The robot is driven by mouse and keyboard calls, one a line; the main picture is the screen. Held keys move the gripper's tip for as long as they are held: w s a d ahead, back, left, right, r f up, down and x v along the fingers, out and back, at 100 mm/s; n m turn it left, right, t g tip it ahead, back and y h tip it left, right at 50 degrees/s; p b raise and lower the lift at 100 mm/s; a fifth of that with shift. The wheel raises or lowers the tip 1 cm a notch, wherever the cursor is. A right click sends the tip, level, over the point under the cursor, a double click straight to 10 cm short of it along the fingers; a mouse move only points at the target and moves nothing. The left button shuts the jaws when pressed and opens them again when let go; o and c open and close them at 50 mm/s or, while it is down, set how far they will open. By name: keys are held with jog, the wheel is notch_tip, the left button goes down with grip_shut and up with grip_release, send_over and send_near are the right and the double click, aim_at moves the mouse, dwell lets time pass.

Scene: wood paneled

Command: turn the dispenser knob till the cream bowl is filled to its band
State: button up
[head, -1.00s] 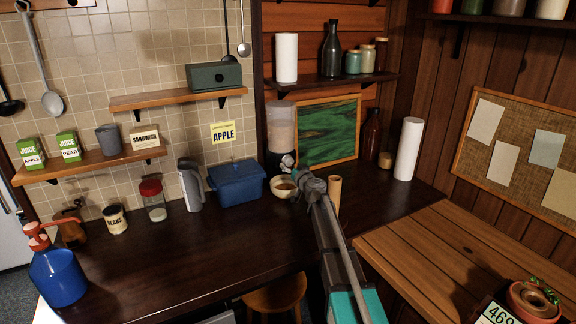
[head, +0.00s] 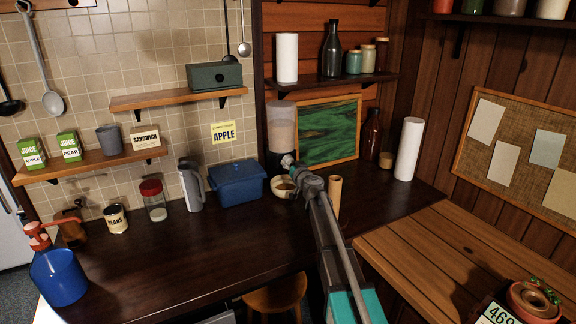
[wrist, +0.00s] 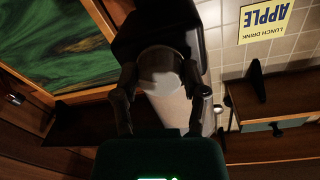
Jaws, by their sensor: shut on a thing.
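The dispenser (head: 282,124) stands at the back of the dark counter against the wall. It has a clear upper cylinder with pale contents and a dark lower body, which also shows in the wrist view (wrist: 150,28). My gripper (head: 288,162) is at the front of the dispenser. In the wrist view my gripper (wrist: 160,75) has its two fingers closed on the pale round knob (wrist: 160,62). The cream bowl (head: 278,191) sits under the dispenser, partly hidden by my gripper. Some brownish contents show inside it; the band and exact level are too small to tell.
A green picture (head: 328,132) leans behind.

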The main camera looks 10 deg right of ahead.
jog(key=shift+a, duration=0.55)
jog(key=shift+c, duration=0.6)
jog(key=shift+d, duration=0.35)
jog(key=shift+d+m, duration=0.1)
jog(key=shift+m, duration=0.2)
jog(key=shift+r+m+p, duration=0.1)
jog(key=shift+m+p, duration=0.25)
jog(key=shift+m, duration=2.45)
jog(key=o, duration=1.2)
jog(key=shift+c, duration=0.2)
